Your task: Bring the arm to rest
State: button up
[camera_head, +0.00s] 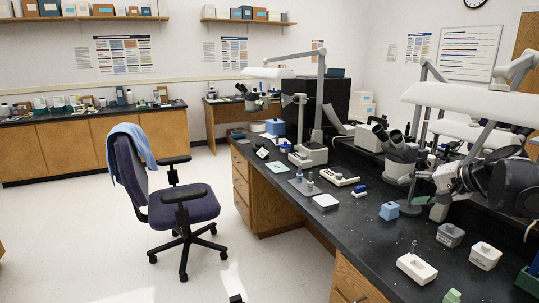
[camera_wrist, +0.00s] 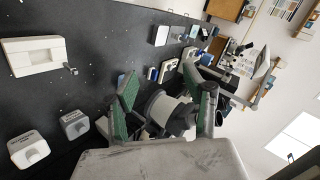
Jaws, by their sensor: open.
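My gripper (camera_wrist: 168,88) shows in the wrist view with its two green-padded fingers spread wide. It is open, and no object is gripped between the pads. A grey and dark microscope part shows behind the gap between the fingers; I cannot tell how far off it is. In the head view, I cannot make out the fingers clearly; dark and grey jointed parts crowd the right edge.

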jog(key=s+a+f+n+g+h, duration=0.2)
jog(key=s+a+n+g, duration=0.15)
jog(key=s+a, duration=1.05)
jog(key=s+a+f+n+h+p, duration=0.1)
jog(key=s+a+n, duration=0.1)
jog(key=s, duration=0.5)
jog(key=s+a+f+n+h+p, duration=0.2)
jog(key=s+a+n, duration=0.1)
jog(key=s, duration=0.4)
jog(key=shift+s+a+f+t, duration=0.15)
jog(key=shift+s+t, duration=0.25)
jog(key=shift+t, duration=0.05)
